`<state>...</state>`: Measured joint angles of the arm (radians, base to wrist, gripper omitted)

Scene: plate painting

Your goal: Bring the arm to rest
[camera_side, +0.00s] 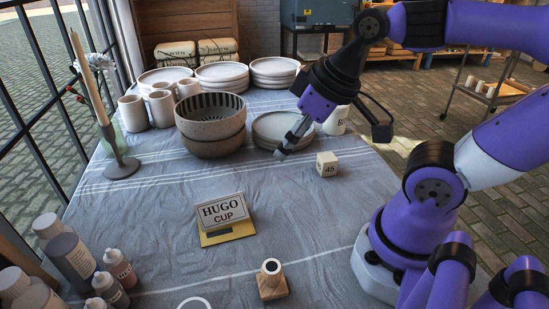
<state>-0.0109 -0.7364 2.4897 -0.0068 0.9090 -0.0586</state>
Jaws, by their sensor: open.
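My gripper (291,141) is open and hangs over the table, in front of the stacked plates at the back right. I see nothing held in it. Its fingertips are small and partly overlap in this view. My purple arm reaches in from the right.
Stacked bowls (210,143) stand left of my gripper. A sign reading HUGO CUP (222,210) and a wooden block with a dark-centred top (271,284) stand in front. A candle holder (121,167) and paint bottles (75,258) line the left. The table's middle (285,215) is clear.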

